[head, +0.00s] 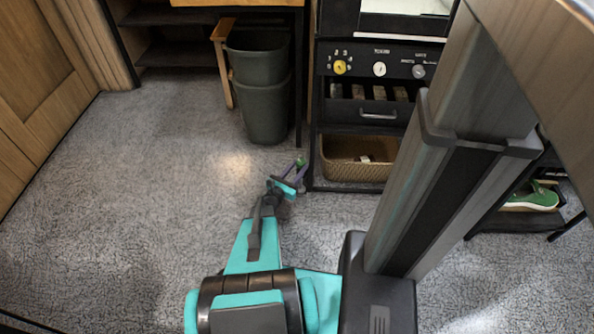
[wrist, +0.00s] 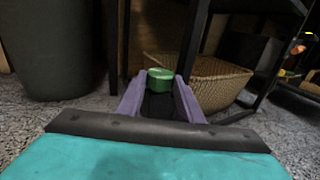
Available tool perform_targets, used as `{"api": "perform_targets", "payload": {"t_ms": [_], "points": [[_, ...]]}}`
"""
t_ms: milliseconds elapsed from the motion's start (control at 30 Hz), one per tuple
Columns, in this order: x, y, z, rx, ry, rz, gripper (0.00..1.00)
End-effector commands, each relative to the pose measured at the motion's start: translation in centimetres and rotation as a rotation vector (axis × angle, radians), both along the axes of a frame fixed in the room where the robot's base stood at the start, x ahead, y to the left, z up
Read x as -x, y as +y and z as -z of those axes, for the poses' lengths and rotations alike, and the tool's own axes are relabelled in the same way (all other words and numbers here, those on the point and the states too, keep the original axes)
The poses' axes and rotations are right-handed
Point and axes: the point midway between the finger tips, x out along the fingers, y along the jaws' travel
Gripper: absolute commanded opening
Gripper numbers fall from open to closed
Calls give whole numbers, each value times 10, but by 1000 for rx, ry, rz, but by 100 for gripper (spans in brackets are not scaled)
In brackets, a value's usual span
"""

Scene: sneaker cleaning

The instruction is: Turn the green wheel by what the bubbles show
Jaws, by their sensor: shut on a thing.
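A small round green piece, which looks like the green wheel (wrist: 160,74), sits between the purple fingertips of my gripper (wrist: 159,86) in the wrist view. My gripper is shut on it. In the head view, my gripper (head: 296,170) is low over the carpet, left of the dark cabinet's foot, with a speck of green (head: 301,161) at its tips. What the green piece is fixed to, if anything, is hidden. No bubbles can be made out in either view.
A wicker basket (head: 350,172) stands in the cabinet's bottom, close right of my gripper. A dark bin (head: 265,115) stands behind. The panel above has yellow (head: 340,67), white (head: 379,69) and grey (head: 418,71) knobs. A green sneaker (head: 535,196) is at right. Carpet at left is clear.

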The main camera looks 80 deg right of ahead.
Motion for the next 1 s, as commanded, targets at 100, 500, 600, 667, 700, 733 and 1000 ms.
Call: {"api": "perform_targets", "payload": {"t_ms": [100, 500, 600, 667, 700, 733, 1000], "points": [[3, 2, 1, 0, -1, -21, 11], [3, 1, 1, -1, -1, -41, 11], [3, 0, 0, -1, -1, -41, 11], [3, 0, 0, -1, -1, -41, 35], [3, 0, 0, -1, -1, -41, 42], [3, 0, 0, -1, -1, -40, 47], [5, 1, 0, 1, -3, -35, 52]]}}
